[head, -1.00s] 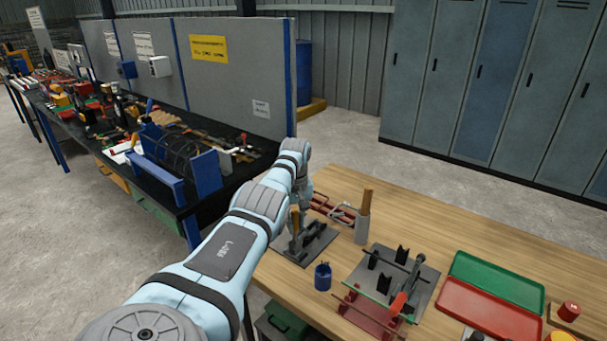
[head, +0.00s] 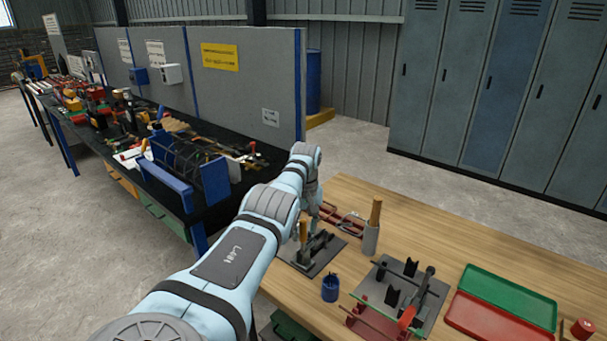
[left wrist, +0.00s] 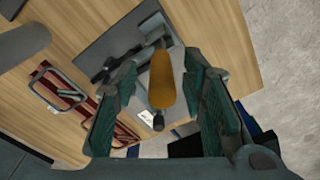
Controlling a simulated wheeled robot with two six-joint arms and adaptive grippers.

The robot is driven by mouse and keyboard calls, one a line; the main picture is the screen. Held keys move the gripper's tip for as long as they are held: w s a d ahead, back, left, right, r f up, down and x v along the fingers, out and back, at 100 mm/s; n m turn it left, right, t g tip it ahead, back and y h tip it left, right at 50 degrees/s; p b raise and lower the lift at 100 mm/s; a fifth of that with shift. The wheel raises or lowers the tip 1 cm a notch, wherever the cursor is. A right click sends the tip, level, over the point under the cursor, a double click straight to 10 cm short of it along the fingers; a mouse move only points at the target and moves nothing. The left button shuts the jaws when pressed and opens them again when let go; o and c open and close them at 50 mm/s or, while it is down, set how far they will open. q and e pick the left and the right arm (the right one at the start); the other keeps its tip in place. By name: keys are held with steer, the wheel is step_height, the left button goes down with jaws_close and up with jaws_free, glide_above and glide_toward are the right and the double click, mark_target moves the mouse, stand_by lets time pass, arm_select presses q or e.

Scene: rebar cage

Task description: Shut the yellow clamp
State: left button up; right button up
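The yellow clamp has an orange-yellow handle (head: 303,231) standing upright on a dark base plate (head: 298,262) at the near left of the wooden table. My left gripper (head: 313,210) is over the clamp, partly hidden by my arm. In the left wrist view, the handle (left wrist: 164,88) points toward the camera between two green-padded fingers of my left gripper (left wrist: 163,72). The fingers are apart with gaps on both sides, and I see no clear contact. The clamp's dark arm and grey plate (left wrist: 100,38) lie below. My right gripper is out of view.
A grey holder with a wooden handle (head: 372,238) and a red rack (head: 345,218) stand close beside the clamp. A blue cup (head: 330,288) is in front. A grey fixture (head: 430,300), a green tray (head: 510,290) and a red tray (head: 480,320) are to the right.

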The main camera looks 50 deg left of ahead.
arm_select(q)
steer(key=r, duration=1)
steer(key=shift+s+d+r, duration=0.1)
steer(key=shift+d+r, duration=0.25)
steer(key=shift+r, duration=0.05)
